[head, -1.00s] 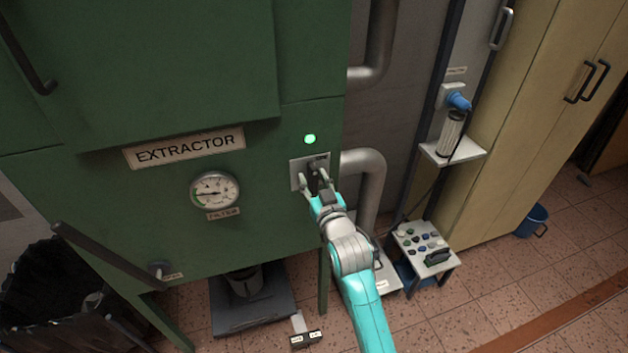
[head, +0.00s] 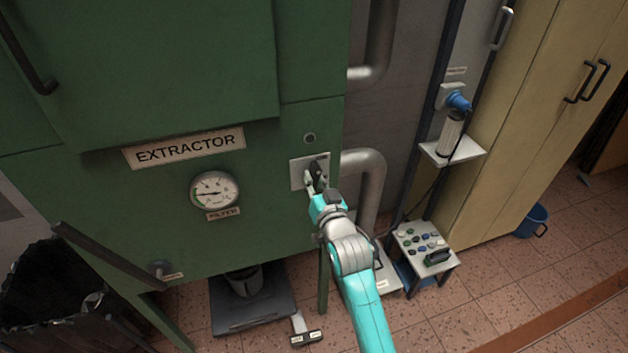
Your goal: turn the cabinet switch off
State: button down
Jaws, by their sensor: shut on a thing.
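The cabinet switch is a dark rotary handle (head: 317,169) on a pale plate (head: 297,174) on the green extractor cabinet (head: 270,215). My gripper (head: 316,182) is at the plate, its fingers closed on the lower part of the handle. The fingers and wrist hide part of the switch. Above the plate, the indicator lamp (head: 309,138) is dark.
A gauge (head: 214,191) and the EXTRACTOR sign (head: 185,148) are left of the switch. A grey pipe (head: 371,185) runs close on the right. A small table (head: 424,243) with several small items stands at lower right. A bin (head: 45,290) is at lower left.

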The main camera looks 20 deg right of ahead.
jog(key=m, duration=1.1)
jog(key=shift+m, duration=1.9)
jog(key=c, duration=1.1)
grip_release()
jog(key=s, duration=1.2)
